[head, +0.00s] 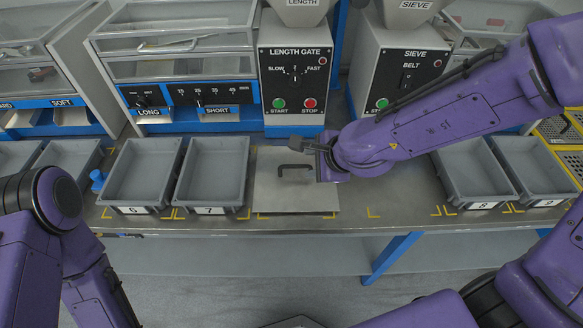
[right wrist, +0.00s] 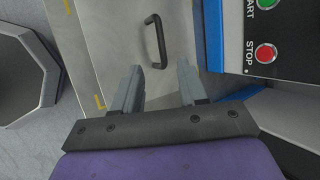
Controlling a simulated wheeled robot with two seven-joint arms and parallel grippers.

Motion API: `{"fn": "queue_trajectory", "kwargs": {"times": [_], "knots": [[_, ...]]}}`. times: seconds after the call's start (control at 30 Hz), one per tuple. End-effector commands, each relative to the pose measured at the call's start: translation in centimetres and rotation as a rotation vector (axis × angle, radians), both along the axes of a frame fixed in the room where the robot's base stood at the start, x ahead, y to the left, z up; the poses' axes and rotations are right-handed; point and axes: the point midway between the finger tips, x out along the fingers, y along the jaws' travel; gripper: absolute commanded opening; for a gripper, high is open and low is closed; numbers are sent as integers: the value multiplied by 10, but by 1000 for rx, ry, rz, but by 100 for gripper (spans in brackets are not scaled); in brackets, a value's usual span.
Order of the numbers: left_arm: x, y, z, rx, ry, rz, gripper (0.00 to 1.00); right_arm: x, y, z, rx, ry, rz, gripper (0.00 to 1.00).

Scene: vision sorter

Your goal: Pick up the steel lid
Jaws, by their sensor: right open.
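The steel lid (head: 296,200) is a flat grey plate lying on the bench in front of the length gate machine. Its black bar handle (head: 294,168) stands up near its middle; the handle also shows in the right wrist view (right wrist: 156,41). My right gripper (head: 308,146) is open and empty, near the lid's back right part. In the right wrist view, its two fingers (right wrist: 160,78) point towards the lid, with the handle just ahead between them and apart from them. Part of the lid's right side is hidden by my right arm. My left gripper is out of view.
Grey bins 6 (head: 141,170) and 7 (head: 213,168) stand left of the lid, and bins 8 (head: 473,170) and 9 (head: 534,165) to the right. The length gate machine (head: 295,85) stands close behind. Bare bench (head: 395,208) lies right of the lid.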

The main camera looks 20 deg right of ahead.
Motion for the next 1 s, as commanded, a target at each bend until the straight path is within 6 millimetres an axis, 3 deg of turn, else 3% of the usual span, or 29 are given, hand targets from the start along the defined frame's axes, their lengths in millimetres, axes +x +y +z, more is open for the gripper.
{"fn": "queue_trajectory", "kwargs": {"times": [0.03,0.5,0.77,0.8,0.9,0.93,1.0], "knots": [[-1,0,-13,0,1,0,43,6,4,-17,-2,2,6,42],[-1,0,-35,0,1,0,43,53,19,-69,-2,2,14,42],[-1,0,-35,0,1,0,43,57,20,-71,-2,1,11,42],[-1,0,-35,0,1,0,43,57,19,-71,-2,1,11,39],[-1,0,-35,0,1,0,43,57,19,-71,-2,1,11,6],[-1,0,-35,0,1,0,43,57,19,-71,-2,1,11,0],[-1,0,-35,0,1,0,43,57,19,-71,-2,1,11,0]]}}
